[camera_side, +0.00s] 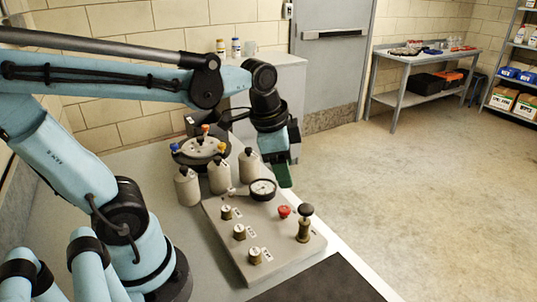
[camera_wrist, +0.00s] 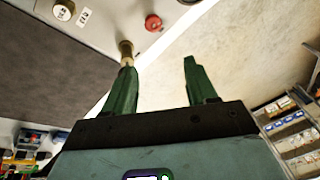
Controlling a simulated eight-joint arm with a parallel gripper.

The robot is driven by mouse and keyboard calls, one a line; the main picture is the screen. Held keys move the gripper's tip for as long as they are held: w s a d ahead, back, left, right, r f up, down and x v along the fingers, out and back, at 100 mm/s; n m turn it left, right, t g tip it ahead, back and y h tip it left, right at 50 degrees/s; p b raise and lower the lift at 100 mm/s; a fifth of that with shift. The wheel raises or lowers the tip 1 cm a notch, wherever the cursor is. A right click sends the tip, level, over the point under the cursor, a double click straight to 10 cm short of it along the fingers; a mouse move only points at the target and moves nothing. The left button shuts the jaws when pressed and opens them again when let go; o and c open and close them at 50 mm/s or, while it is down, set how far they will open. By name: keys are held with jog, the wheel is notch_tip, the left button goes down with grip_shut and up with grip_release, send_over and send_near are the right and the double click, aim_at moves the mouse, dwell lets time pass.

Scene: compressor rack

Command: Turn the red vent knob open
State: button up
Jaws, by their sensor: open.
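The red knob (camera_side: 284,211) is a small round red piece on the grey panel (camera_side: 222,210), between the gauge and a black-topped brass fitting. In the wrist view the red knob (camera_wrist: 153,23) shows near the top, beyond the fingertips and roughly between their lines. My gripper (camera_side: 284,175) hangs above the panel's far side, up and back from the red knob and apart from it. In the wrist view my gripper (camera_wrist: 160,65) is open, its two green fingers wide apart with nothing between them.
The brass fitting (camera_side: 303,232) with a black top stands right beside the red knob. A dial gauge (camera_side: 262,190) and several brass knobs (camera_side: 239,232) sit on the panel. Grey bottles (camera_side: 187,187) stand behind it. Open floor (camera_side: 400,190) lies to the right.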

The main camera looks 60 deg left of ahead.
aim_at(284, 208)
jog(key=shift+w+a+f+m+g, duration=0.2)
jog(key=shift+f+m+g, duration=0.6)
jog(key=shift+f, duration=1.15)
jog(key=shift+w+a+f+m+g, duration=0.15)
jog(key=shift+w+f+m+g, duration=0.1)
jog(key=shift+f+m, duration=1.3)
jog(key=shift+w+a+f+m+g, duration=0.2)
jog(key=shift+f+m+g, duration=0.4)
jog(key=shift+f, duration=1.7)
jog(key=c, duration=1.1)
jog(key=shift+o, duration=0.2)
